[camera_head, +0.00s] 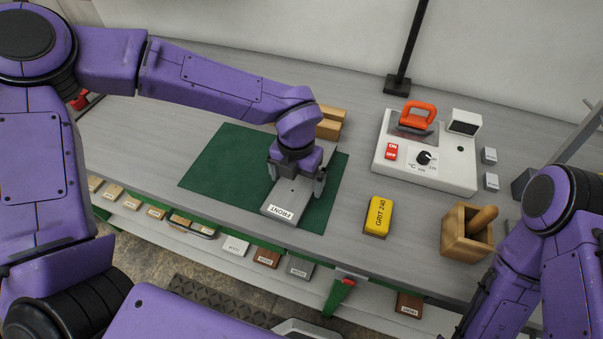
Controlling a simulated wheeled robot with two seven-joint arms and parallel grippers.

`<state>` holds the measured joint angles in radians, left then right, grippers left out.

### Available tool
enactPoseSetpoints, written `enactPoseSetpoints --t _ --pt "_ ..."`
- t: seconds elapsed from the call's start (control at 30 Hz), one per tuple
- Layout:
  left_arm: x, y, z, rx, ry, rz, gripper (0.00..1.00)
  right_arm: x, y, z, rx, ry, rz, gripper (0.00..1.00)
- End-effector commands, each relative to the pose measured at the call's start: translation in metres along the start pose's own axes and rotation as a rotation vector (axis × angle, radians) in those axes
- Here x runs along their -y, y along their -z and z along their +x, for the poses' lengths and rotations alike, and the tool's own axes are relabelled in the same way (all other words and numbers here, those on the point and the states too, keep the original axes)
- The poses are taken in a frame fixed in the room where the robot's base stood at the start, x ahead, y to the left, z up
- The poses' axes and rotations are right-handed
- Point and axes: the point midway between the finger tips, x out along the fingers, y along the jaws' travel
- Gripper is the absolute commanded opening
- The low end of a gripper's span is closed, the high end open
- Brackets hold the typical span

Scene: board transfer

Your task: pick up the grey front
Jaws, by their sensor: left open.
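The grey front (283,207) is a flat grey board with a white label reading "FRONT" on its near end. It lies on the green mat (218,165) on the workbench. My left gripper (296,187) points down over the board, with its fingers apart at the board's left and right sides. The gripper and wrist hide the board's middle, and whether the fingers touch it I cannot tell. My right arm is at the right edge, and its gripper is out of the picture.
A yellow "GRIT 240" block (378,217) lies right of the mat. Behind it stands a white control box (440,165) with an orange-handled tool. A wooden box (466,236) is at the right. A wooden block (331,122) sits behind my left wrist. Several labelled blocks line the lower front shelf.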

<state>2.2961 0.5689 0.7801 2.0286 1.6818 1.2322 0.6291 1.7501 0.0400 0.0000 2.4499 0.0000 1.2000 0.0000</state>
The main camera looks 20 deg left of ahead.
Motion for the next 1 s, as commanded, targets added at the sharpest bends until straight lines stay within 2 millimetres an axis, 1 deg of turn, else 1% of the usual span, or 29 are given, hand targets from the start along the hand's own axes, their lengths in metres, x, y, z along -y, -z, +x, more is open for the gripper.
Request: enactPoseSetpoints --t 0.1,0.13,0.17,0.2,0.27,0.53,0.67,0.77,0.8,0.87,0.97,1.0 --pt "0.0 0.0 0.0 0.0 0.0 0.0 1.0 0.0 0.0 0.0 0.0 0.0 0.0 0.0" --pt "0.0 0.0 0.0 0.0 0.0 0.0 0.94 0.0 0.0 0.0 0.0 0.0 0.0 0.0" --pt "0.0 0.0 0.0 0.0 0.0 0.0 0.84 0.0 0.0 0.0 0.0 0.0 0.0 0.0" --pt "0.0 0.0 0.0 0.0 0.0 0.0 0.71 0.0 0.0 0.0 0.0 0.0 0.0 0.0" --pt "0.0 0.0 0.0 0.0 0.0 0.0 0.51 0.0 0.0 0.0 0.0 0.0 0.0 0.0" --pt "0.0 -0.001 -0.002 0.002 0.0 0.0 0.5 0.0 0.0 0.0 0.0 0.0 0.0 0.0" --pt "0.0 -0.002 -0.011 0.005 0.0 -0.001 0.5 0.0 -0.001 0.001 0.0 0.0 0.0 0.0" --pt "0.0 -0.002 -0.028 0.007 0.0 -0.001 0.5 0.0 -0.001 0.003 0.0 0.0 0.0 0.0" --pt "0.003 0.0 -0.036 0.007 0.001 0.001 0.5 0.0 -0.002 0.005 0.0 0.0 0.0 0.0" --pt "0.013 0.009 -0.048 0.007 0.0 0.003 0.5 0.001 -0.004 0.01 0.0 0.0 0.0 0.0" --pt "0.031 0.024 -0.075 0.009 -0.001 0.004 0.5 0.002 -0.007 0.017 0.0 0.0 0.0 0.0" --pt "0.039 0.03 -0.087 0.008 -0.001 0.003 0.5 0.002 -0.008 0.02 0.0 0.0 0.0 0.0"
